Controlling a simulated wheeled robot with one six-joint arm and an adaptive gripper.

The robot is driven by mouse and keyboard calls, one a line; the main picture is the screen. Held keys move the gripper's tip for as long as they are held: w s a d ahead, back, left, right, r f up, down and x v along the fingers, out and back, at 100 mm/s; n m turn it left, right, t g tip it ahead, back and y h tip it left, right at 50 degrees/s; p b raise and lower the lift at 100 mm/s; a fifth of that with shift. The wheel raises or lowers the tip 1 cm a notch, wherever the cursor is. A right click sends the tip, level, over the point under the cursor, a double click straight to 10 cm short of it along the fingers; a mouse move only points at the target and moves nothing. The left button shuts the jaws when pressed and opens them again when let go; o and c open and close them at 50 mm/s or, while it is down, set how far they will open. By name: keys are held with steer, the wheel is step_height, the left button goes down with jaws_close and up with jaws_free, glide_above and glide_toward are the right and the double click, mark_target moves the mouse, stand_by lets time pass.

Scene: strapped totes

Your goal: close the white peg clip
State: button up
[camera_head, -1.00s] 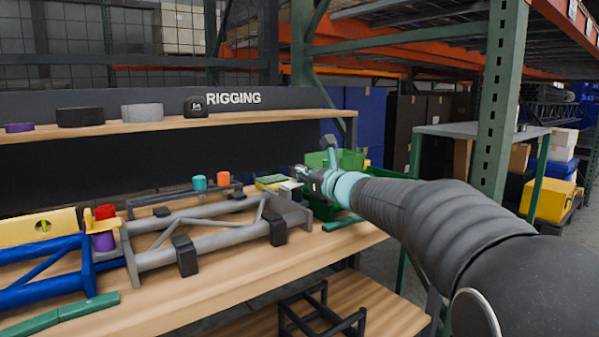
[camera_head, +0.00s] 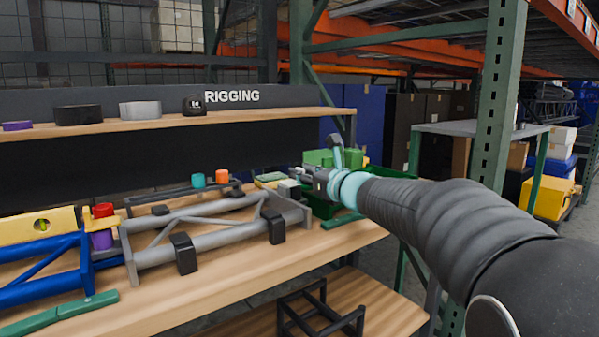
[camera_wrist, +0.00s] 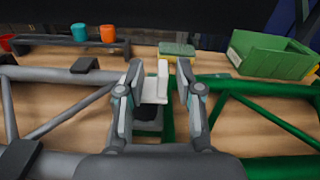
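The white peg clip (camera_wrist: 161,84) stands between my fingers in the wrist view, above a dark block (camera_wrist: 148,122) at the joint of a grey frame and a green frame. It shows a tall upright piece and a lower white part beside it. My gripper (camera_wrist: 158,78) is open, with one finger on each side of the clip and small gaps to it. In the head view, my gripper (camera_head: 303,178) is at the right end of the grey frame (camera_head: 205,240). The white clip (camera_head: 289,187) is small there and partly hidden by the gripper.
The green frame (camera_wrist: 260,90) lies right of the clip. A green bin (camera_wrist: 268,54) and a green-and-yellow sponge-like block (camera_wrist: 177,49) stand behind. Teal (camera_wrist: 79,32) and orange (camera_wrist: 107,33) pieces sit on a dark rail. A blue frame (camera_head: 45,275) is at the left.

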steer(key=v, duration=1)
steer(key=shift+s+d, duration=0.1)
steer(key=shift+s, duration=0.05)
